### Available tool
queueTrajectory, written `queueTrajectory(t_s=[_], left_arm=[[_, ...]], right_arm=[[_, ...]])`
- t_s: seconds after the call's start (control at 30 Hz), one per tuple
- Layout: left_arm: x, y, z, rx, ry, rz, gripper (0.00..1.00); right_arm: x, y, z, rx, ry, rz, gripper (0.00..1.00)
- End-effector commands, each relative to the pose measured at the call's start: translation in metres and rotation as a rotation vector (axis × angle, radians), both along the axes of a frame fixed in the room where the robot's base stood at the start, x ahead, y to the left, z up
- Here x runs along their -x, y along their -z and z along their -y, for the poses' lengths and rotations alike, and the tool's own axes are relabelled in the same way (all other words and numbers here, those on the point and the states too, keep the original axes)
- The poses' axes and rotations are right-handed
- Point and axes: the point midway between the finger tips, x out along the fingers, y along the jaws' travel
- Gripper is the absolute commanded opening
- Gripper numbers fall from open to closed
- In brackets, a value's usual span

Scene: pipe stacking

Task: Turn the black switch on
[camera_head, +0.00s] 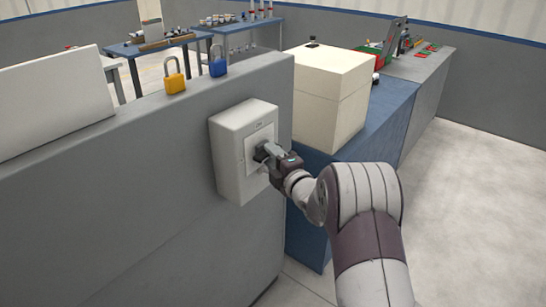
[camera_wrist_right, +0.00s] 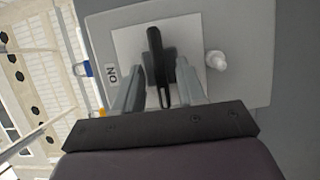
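A white switch box (camera_head: 231,128) is mounted on the grey wall in the head view. My right gripper (camera_head: 266,154) is at its front plate and hides most of the black switch. In the right wrist view, the black switch (camera_wrist_right: 156,55) is a lever on a pale square plate (camera_wrist_right: 127,47), with "ON" printed at the plate's left edge. The two grey fingers of my right gripper (camera_wrist_right: 160,92) stand apart on either side of the lever's lower part. Whether they touch it is unclear. My left gripper is not in view.
A yellow padlock (camera_head: 174,77) and a blue padlock (camera_head: 217,63) sit on top of the grey wall (camera_head: 120,180). A cream box (camera_head: 325,95) stands on a blue bench (camera_head: 385,125) just right of the switch box. The floor at right is clear.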

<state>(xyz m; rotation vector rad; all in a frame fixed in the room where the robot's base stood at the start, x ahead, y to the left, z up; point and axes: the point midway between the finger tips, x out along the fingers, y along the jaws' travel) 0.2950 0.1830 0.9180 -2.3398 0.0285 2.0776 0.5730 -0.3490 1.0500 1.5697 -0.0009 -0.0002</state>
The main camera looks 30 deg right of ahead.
Motion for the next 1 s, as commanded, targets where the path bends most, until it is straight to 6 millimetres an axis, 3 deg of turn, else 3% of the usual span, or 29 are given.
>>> queueTrajectory(t_s=[0.13, 0.23, 0.27, 0.67, 1.0], left_arm=[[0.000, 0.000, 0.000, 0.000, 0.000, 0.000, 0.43], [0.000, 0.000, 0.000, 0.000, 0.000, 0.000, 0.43], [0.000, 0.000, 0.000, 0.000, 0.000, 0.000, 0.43], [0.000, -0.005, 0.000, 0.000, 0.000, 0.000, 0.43], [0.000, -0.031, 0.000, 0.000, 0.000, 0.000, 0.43]], right_arm=[[0.000, 0.000, 0.000, 0.000, 0.000, 0.000, 0.37], [0.000, 0.000, 0.000, 0.000, 0.000, 0.000, 0.04], [0.000, 0.000, 0.000, 0.000, 0.000, 0.000, 0.00], [0.000, -0.002, 0.000, -0.044, 0.000, -0.020, 0.00], [0.000, -0.008, 0.000, -0.269, 0.000, -0.114, 0.00]])
